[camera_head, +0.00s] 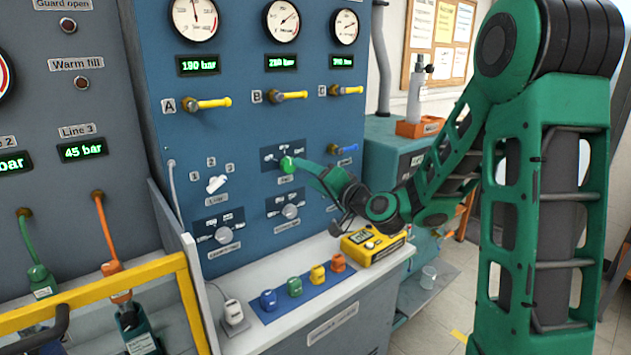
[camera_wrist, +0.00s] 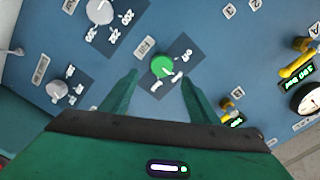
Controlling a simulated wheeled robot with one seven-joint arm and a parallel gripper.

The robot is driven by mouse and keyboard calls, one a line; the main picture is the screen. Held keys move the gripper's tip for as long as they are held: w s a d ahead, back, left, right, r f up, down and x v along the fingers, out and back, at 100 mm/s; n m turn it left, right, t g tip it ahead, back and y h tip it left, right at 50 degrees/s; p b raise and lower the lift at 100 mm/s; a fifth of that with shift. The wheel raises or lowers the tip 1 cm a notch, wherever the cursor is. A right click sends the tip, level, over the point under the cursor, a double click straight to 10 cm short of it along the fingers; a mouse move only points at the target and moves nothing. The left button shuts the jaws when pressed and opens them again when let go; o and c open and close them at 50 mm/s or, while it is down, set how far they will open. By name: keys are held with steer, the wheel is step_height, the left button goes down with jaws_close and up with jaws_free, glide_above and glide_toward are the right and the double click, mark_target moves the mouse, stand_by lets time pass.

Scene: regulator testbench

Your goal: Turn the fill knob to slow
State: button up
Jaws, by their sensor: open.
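The green fill knob (camera_head: 287,165) sits on a dark label plate on the blue panel, in the middle of the head view. In the wrist view the knob (camera_wrist: 163,66) has a white mark towards its lower right edge and small position labels on that side; their words are too small to read surely. My gripper (camera_head: 302,166) reaches the knob from the right. In the wrist view my gripper (camera_wrist: 160,77) is open, with one finger on each side of the knob and visible gaps between. Whether the fingertips are level with the knob cannot be told.
A grey knob (camera_head: 290,211) is below, a white selector (camera_head: 216,184) left, and a blue lever (camera_head: 343,149) right. Yellow levers (camera_head: 207,103) are above. A shelf with coloured blocks (camera_head: 294,287) and a yellow meter (camera_head: 372,246) juts out below.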

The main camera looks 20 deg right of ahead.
steer(key=shift+v, duration=1.65)
steer(key=s+d+f+n+g+h, duration=0.2)
steer(key=s+f+n+g, duration=0.1)
steer(key=s+f+g, duration=0.3)
steer(key=s+d+f+n+g+h, duration=0.1)
steer(key=s+d+f+n+g, duration=0.15)
steer(key=s+f, duration=0.45)
steer(key=s+d+m+g+h, duration=0.1)
steer(key=s+d+g, duration=0.3)
steer(key=s, duration=0.9)
steer(key=s+d+m+g+h, duration=0.1)
steer(key=s+d+m+g, duration=0.2)
steer(key=s, duration=1.1)
steer(key=shift+s+d+r+g, duration=0.25)
steer(key=shift+d+r+g, duration=0.2)
steer(key=shift+d+g, duration=0.6)
steer(key=shift+d, duration=0.1)
